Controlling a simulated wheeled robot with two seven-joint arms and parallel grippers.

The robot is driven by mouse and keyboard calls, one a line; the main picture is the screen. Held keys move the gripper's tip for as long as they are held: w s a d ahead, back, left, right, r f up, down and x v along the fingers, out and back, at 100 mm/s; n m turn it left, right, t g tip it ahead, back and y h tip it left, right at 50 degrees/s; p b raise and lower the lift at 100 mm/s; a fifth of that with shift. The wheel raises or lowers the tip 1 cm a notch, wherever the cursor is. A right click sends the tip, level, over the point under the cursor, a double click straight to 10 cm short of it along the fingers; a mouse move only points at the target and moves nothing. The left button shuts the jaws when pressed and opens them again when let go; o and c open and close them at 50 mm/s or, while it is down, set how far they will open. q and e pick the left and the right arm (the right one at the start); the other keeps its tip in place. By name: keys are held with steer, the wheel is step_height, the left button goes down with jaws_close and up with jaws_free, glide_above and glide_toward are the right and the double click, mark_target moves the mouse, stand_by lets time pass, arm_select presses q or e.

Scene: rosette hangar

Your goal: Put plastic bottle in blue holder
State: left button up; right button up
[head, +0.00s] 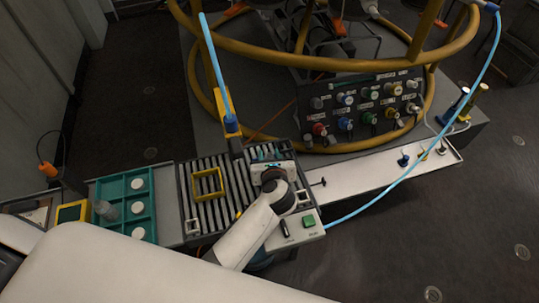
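A small grey, translucent cylinder that looks like the plastic bottle (107,211) stands in the left part of a teal compartment tray (126,184), beside white round discs. A dark blue upright piece that may be the blue holder (454,107) stands at the far right, next to a yellow one. My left gripper (265,154) is over the right part of the slatted grey bench, well to the right of the bottle. Its teal fingertips are small and partly hidden by its wrist, so I cannot tell if they are open. My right gripper is not in view.
A yellow square frame (207,184) lies on the slatted surface (202,217). A green button (309,221) is at the bench's front right. A light-blue hose (411,168) arcs across the right. Yellow rails (336,60) surround a knob panel (365,107) behind. A white shelf (365,182) extends right.

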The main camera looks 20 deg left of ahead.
arm_select(q)
steer(key=shift+o, duration=0.5)
steer(key=shift+r, duration=0.1)
steer(key=shift+s+d+r, duration=0.1)
steer(key=shift+s, duration=0.05)
steer(key=p+v, duration=0.1)
steer(key=v, duration=1)
steer(key=shift+s+r+p, duration=0.2)
steer(key=shift+p, duration=0.1)
